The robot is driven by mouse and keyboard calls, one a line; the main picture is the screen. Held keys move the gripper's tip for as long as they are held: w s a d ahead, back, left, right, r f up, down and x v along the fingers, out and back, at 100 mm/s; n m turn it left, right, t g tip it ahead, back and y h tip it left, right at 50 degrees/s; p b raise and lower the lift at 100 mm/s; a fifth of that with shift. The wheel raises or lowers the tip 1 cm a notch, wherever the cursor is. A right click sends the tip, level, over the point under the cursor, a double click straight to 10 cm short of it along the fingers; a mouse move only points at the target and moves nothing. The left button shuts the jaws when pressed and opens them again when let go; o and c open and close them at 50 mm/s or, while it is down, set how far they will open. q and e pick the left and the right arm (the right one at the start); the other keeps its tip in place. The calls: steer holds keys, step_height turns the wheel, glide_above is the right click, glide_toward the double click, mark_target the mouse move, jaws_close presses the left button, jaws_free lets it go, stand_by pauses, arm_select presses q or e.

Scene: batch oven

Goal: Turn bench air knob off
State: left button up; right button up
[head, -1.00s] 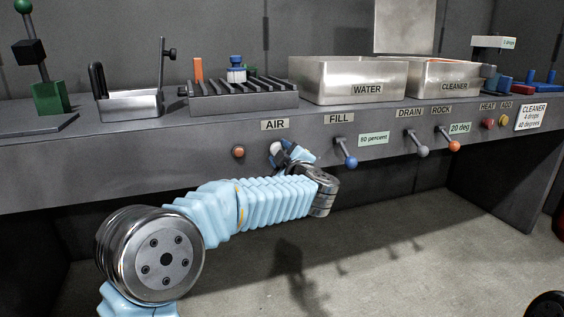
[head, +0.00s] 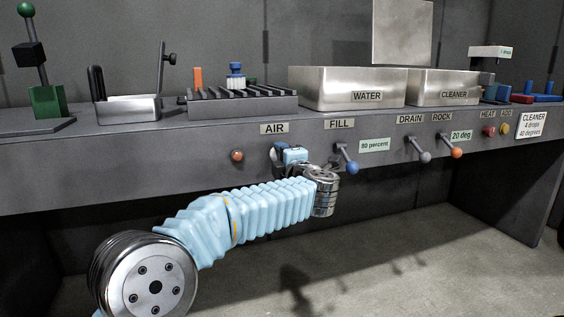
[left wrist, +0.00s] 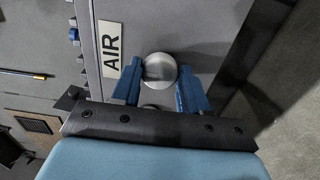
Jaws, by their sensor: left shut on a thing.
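The AIR label (head: 274,129) is on the bench's front panel; it also shows in the left wrist view (left wrist: 111,49). Beside it in the left wrist view is a round silver air knob (left wrist: 159,68), between the two blue fingers of my left gripper (left wrist: 158,84). In the head view my left gripper (head: 284,154) is at the panel just below the label and hides most of the knob. The gripper is shut on the knob. The knob's pointer direction cannot be made out. My right gripper is not in view.
An orange button (head: 237,156) is left of the gripper. The blue FILL lever (head: 350,166) is close on the right, then the DRAIN lever (head: 424,156) and the orange ROCK lever (head: 456,152). WATER (head: 340,88) and CLEANER tanks stand above. The floor below is clear.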

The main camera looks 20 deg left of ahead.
arm_select(q)
steer(key=shift+f, duration=0.1)
stand_by(0.3)
steer(key=o, duration=1.1)
steer(key=shift+c, duration=0.2)
steer(key=v, duration=1.3)
steer(key=shift+s+d, duration=0.25)
steer(key=shift+s, duration=0.1)
steer(key=shift+w, duration=0.1)
